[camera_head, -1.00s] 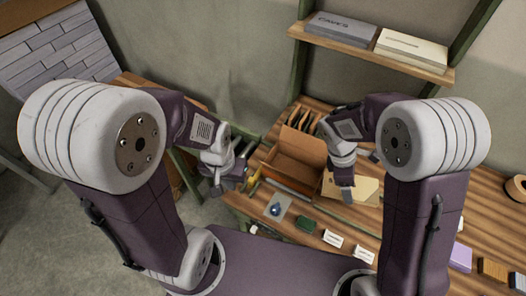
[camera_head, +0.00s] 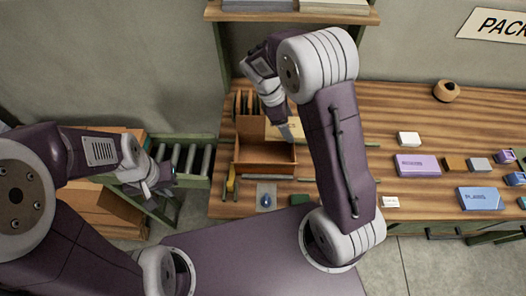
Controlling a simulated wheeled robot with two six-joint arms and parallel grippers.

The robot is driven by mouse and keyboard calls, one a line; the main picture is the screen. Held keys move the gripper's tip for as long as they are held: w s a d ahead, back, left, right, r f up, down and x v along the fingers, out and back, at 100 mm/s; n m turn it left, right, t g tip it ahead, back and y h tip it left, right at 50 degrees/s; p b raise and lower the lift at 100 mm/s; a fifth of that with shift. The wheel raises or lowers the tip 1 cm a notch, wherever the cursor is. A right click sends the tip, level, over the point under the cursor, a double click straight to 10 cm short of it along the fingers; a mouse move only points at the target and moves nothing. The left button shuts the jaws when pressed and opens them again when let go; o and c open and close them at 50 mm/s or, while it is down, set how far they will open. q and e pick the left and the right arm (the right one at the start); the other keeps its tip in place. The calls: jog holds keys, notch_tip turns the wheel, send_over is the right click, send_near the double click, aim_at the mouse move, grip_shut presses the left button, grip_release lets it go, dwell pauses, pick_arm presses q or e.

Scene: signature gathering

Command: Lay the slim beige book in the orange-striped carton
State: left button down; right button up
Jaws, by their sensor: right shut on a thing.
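The slim beige book (camera_head: 276,132) is in the jaws of my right gripper (camera_head: 286,132), which is shut on it. The gripper and wrist cover part of the book. The book shows just beyond the open brown carton (camera_head: 265,170), at its back right; I cannot tell how high above the table it is. The carton stands open on the wooden table, and its stripe is hard to make out from here. My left gripper (camera_head: 158,187) is to the left of the table, beside a roller conveyor; its jaws are too small to read.
The roller conveyor (camera_head: 190,160) and a large cardboard box (camera_head: 100,212) are at left. Upright dividers (camera_head: 240,103) stand behind the carton. A blue item on a pad (camera_head: 265,197) lies in front. Several small boxes, including a purple one (camera_head: 417,165), lie right. A shelf (camera_head: 290,16) hangs above.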

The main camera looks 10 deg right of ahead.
jog(key=a+f+p, duration=0.2)
jog(key=a+f, duration=0.6)
jog(key=shift+s+a+f+p, duration=0.1)
jog(key=shift+a+f+p, duration=0.2)
jog(key=shift+a+f, duration=0.05)
jog(key=shift+f, duration=0.2)
jog(key=shift+f, duration=0.1)
jog(key=shift+f, duration=0.15)
jog(key=shift+f+b, duration=0.35)
jog(key=shift+b, duration=0.05)
jog(key=o, duration=1.3)
